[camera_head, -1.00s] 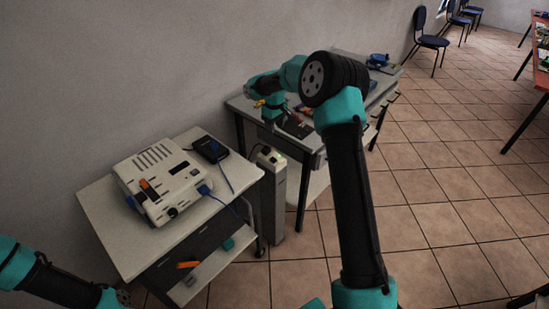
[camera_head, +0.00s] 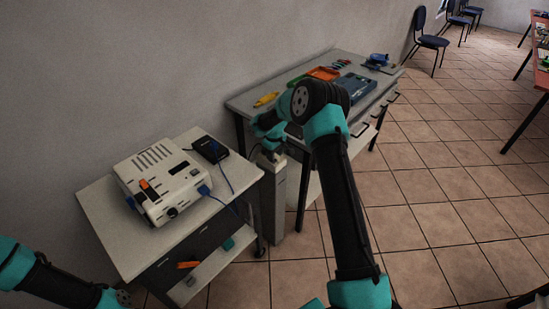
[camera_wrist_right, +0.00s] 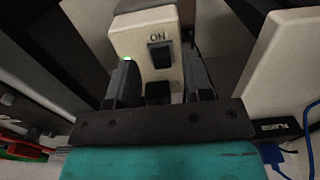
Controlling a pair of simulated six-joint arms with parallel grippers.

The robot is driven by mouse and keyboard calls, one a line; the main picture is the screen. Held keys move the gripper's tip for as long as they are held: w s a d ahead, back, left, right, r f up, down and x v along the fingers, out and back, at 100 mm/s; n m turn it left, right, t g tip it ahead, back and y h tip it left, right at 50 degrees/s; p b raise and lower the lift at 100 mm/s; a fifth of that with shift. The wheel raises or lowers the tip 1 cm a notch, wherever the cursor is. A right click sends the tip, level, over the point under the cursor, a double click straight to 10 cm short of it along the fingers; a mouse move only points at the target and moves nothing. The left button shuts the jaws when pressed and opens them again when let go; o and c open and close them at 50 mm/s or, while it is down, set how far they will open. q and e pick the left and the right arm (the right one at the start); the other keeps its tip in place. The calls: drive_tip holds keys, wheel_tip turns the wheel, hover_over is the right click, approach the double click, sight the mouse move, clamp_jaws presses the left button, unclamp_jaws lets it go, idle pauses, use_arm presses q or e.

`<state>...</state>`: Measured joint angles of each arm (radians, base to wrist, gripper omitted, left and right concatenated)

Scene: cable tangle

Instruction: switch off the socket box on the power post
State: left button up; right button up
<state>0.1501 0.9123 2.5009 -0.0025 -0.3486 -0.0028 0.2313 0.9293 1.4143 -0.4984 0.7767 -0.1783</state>
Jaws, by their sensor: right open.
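The power post (camera_head: 275,205) stands between the white cart and the grey bench, with the pale socket box (camera_wrist_right: 135,40) at its top. In the right wrist view the box's face carries the word ON, a black rocker switch (camera_wrist_right: 160,55) and a small green light (camera_wrist_right: 127,58). A dark square part (camera_wrist_right: 158,92) shows below the switch. My right gripper (camera_wrist_right: 160,78) is open, with one finger on either side of the switch; contact cannot be told. In the head view my right gripper (camera_head: 270,150) hides most of the box.
The white cart (camera_head: 115,230) holds a white device (camera_head: 160,183) with a blue cable and a dark phone-like item (camera_head: 210,149). The grey bench (camera_head: 335,65) carries tools, an orange tray and a blue case. Tiled floor (camera_head: 440,210) is open at right.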

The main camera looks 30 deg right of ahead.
drive_tip(key=shift+f, duration=0.95)
